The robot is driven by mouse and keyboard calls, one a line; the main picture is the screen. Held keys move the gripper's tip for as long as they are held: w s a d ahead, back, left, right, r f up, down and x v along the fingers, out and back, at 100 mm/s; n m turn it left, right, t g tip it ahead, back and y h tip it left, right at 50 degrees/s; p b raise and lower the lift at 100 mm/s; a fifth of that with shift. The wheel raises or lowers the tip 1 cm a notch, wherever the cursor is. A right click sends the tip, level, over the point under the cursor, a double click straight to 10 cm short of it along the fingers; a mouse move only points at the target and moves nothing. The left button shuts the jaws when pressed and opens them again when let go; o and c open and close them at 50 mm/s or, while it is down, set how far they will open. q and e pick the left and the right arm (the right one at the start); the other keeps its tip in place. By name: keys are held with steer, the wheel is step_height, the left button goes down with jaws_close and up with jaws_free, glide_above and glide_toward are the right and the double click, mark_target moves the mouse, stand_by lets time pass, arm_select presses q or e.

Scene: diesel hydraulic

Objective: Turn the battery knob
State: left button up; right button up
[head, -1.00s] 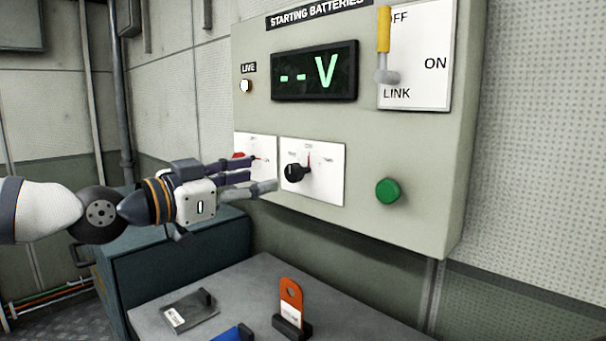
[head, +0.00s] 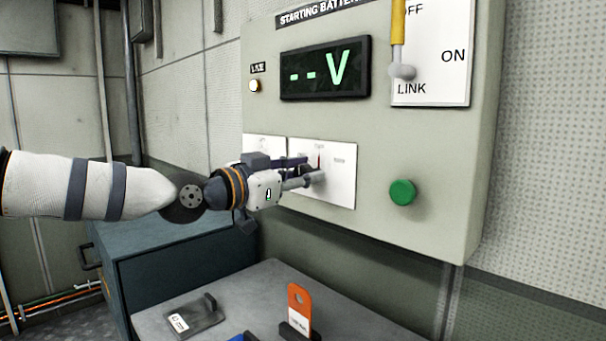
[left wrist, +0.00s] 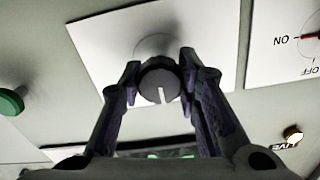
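The battery knob (left wrist: 160,82) is a dark round knob with a white pointer line, mounted on a white plate (head: 342,185). In the head view it is mostly hidden behind my left gripper (head: 312,172). In the left wrist view, the left gripper's two fingers (left wrist: 160,72) lie close against both sides of the knob, with no clear gap, and appear shut on it. My right gripper is not in view.
The grey panel holds a display (head: 325,70) reading "--V", a green button (head: 402,192), a yellow-handled lever (head: 398,35) and a lit LIVE lamp (head: 253,86). Below stands a grey table (head: 265,285) with an orange tag (head: 300,308) and a dark holder (head: 197,315).

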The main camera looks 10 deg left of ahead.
arm_select(q)
steer(key=shift+n, duration=0.3)
steer(key=n, duration=0.5)
steer(key=shift+f+n, duration=0.1)
steer(key=shift+n, duration=0.2)
steer(key=n, duration=0.5)
steer(key=shift+n+b, duration=0.3)
steer(key=shift+b, duration=0.05)
steer(key=o, duration=1.2)
